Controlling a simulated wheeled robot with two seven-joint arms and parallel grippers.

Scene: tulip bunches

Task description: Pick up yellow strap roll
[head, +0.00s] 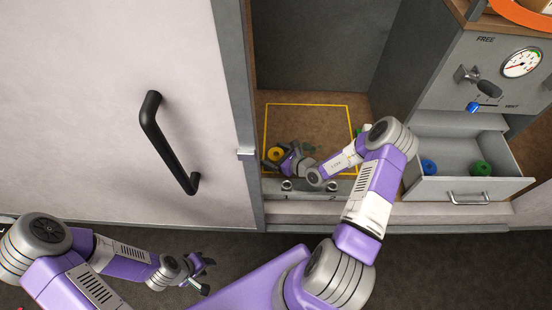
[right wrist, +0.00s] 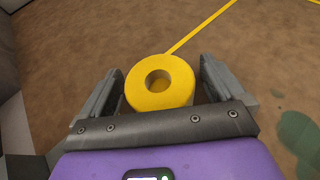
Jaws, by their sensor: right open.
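The yellow strap roll (head: 275,153) lies on the brown floor of the open compartment, near the left part of the yellow outline. In the right wrist view the roll (right wrist: 160,82) sits between the two fingers of my right gripper (right wrist: 160,90), its hole facing the camera. The right gripper (head: 284,161) is open, with a finger on each side of the roll; whether either touches it I cannot tell. My left gripper (head: 203,273) is in front of the cabinet, low in the head view, its fingers apart and empty.
A yellow line outline (head: 307,105) marks the compartment floor. An open drawer (head: 462,187) at the right holds a blue roll (head: 428,167) and a green roll (head: 481,168). A white door with a black handle (head: 165,140) stands at the left. A gauge panel (head: 490,75) is upper right.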

